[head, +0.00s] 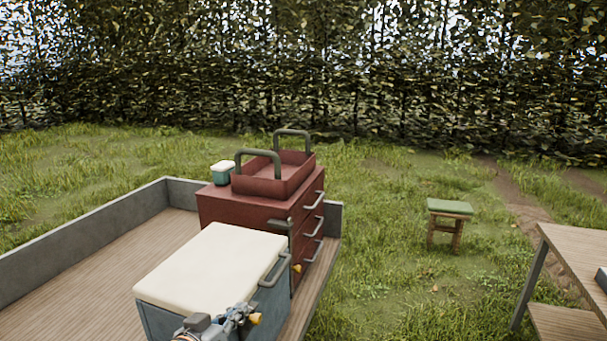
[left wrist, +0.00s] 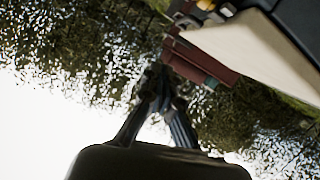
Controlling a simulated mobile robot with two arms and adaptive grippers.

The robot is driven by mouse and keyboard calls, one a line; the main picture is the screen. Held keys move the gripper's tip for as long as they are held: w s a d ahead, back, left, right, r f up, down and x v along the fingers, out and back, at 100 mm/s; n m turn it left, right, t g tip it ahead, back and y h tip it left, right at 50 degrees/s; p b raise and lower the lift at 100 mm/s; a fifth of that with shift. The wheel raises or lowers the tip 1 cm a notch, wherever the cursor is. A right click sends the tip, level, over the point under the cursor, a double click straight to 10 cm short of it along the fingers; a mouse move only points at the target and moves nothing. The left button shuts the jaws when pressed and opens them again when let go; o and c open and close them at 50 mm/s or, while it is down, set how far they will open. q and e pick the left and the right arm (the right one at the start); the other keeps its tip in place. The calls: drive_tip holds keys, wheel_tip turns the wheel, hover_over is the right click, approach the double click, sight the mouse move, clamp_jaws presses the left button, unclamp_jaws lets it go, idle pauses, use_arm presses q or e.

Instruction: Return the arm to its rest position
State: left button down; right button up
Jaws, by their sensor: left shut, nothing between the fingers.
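My left gripper (head: 240,312) is at the bottom of the head view, in front of the near side of a cool box with a cream lid (head: 212,262). In the left wrist view its fingers (left wrist: 160,85) are shut, with nothing between them. I cannot tell whether the gripper touches the box. Most of my left arm is below the picture edge. My right gripper is in neither view.
A wooden trailer bed (head: 110,270) with grey side walls carries the box and a red drawer cabinet (head: 250,215). On the cabinet are a red tray (head: 272,182) and a small green-and-white container (head: 221,173). A green stool (head: 450,208) and a wooden table (head: 575,262) stand right.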

use_arm(q)
drive_tip(key=s+a+f+g+y, duration=0.3)
drive_tip(key=s+f+g, duration=0.2)
drive_tip(key=s+f, duration=0.9)
drive_tip(key=s+a+f+g+y, duration=0.1)
drive_tip(key=s+a+f+g, duration=0.15)
drive_tip(key=s, duration=0.55)
drive_tip(key=s+a+f+g+y, duration=0.1)
drive_tip(key=s+a+f+g, duration=0.2)
drive_tip(key=s, duration=0.6)
wheel_tip(320, 180, down, 26)
drive_tip(key=s+d+g, duration=0.1)
drive_tip(key=s, duration=0.1)
drive_tip(key=s+a+f+g, duration=0.1)
drive_tip(key=s+a+f, duration=0.1)
drive_tip(key=s+f, duration=1.4)
drive_tip(key=shift+s+a+f+m+y+b, duration=0.3)
drive_tip(key=shift+a+f+m+b, duration=0.1)
drive_tip(key=shift+f, duration=0.45)
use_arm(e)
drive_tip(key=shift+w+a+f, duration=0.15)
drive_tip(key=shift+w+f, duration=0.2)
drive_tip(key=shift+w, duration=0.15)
use_arm(q)
drive_tip(key=shift+g, duration=0.25)
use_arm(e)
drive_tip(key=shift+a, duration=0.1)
